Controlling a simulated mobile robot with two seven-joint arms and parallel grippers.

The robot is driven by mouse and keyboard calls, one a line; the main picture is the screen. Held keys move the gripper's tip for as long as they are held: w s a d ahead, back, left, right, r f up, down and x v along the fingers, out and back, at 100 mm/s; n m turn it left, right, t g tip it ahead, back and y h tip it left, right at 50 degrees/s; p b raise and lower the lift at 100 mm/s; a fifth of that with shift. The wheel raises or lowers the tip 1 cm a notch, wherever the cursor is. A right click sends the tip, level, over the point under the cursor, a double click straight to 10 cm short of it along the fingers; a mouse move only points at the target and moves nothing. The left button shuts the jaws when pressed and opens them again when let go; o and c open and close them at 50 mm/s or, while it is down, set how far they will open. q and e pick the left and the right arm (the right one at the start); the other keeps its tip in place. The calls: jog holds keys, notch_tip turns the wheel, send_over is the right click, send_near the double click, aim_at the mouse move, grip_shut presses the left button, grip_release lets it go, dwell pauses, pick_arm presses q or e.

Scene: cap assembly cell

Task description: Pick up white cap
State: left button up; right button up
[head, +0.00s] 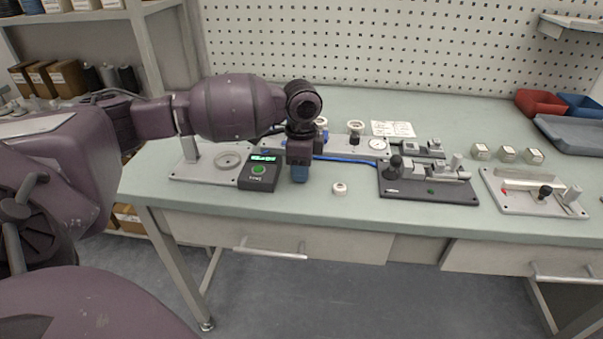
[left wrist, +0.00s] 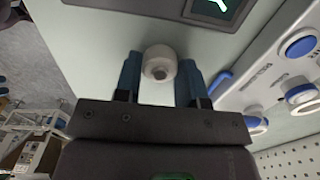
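In the left wrist view a round white cap (left wrist: 160,62) with a small hole sits between the two blue fingertips of my left gripper (left wrist: 160,75). The fingers meet the cap on both sides, with no clear gap. In the head view my left gripper (head: 300,176) points down, just right of the black device; its near finger hides whatever is between the fingers. Whether the cap touches the table is not clear. Another small white cap (head: 339,188) lies on the table to the right of the gripper, apart from it. My right gripper is not in view.
The black device (head: 259,172) with a green screen stands close left of the gripper. A dark fixture (head: 428,186) and a light one (head: 530,193) stand right. The table front near the loose cap is clear.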

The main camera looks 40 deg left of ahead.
pick_arm(q)
jog(key=shift+c, duration=1.1)
